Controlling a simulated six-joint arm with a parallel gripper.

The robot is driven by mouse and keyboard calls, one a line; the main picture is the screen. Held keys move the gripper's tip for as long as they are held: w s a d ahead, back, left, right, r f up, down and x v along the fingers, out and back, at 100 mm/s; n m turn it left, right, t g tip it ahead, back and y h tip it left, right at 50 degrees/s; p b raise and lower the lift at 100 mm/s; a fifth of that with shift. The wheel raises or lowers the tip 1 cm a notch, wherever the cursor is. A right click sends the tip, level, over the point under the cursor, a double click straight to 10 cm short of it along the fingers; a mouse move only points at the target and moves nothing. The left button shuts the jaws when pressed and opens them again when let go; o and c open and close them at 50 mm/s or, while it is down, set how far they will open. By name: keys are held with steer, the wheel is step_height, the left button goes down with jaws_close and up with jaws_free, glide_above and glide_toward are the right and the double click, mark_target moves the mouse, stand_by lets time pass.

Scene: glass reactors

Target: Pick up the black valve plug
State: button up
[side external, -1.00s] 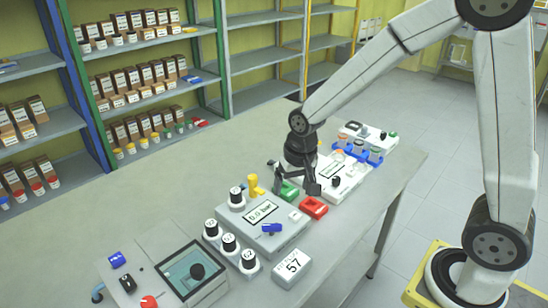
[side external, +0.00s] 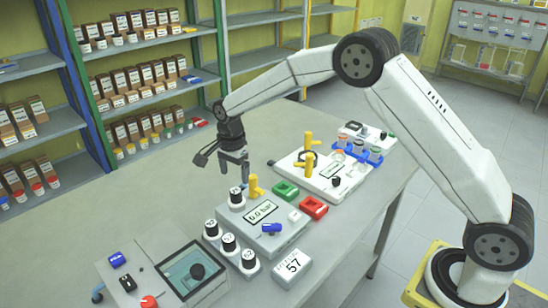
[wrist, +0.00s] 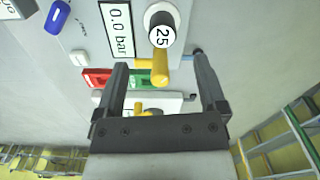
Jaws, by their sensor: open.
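Several black parts are in view, and I cannot tell for certain which is the valve plug. A small black plug (side external: 128,283) lies on the front-left unit, between a blue one (side external: 117,260) and a red one (side external: 150,301). A black knob (side external: 335,181) is on the far white unit. My gripper (side external: 234,173) is open and empty, pointing down above the bench, behind the pressure unit.
The pressure unit (side external: 283,238) reads 0.0 bar and carries a blue handle (side external: 271,229). Green (side external: 286,191) and red (side external: 313,208) blocks stand to its right. Black-and-white cylinders (side external: 229,243) stand at its left. The bench (side external: 165,205) at left is clear.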

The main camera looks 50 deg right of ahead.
mark_target(235, 191)
steer(key=shift+f, duration=0.15)
steer(key=shift+f, duration=1.2)
steer(key=shift+f, duration=0.15)
steer(key=shift+w+f, duration=0.15)
steer(key=shift+f, duration=2.3)
jaws_close()
steer(key=shift+r, duration=0.1)
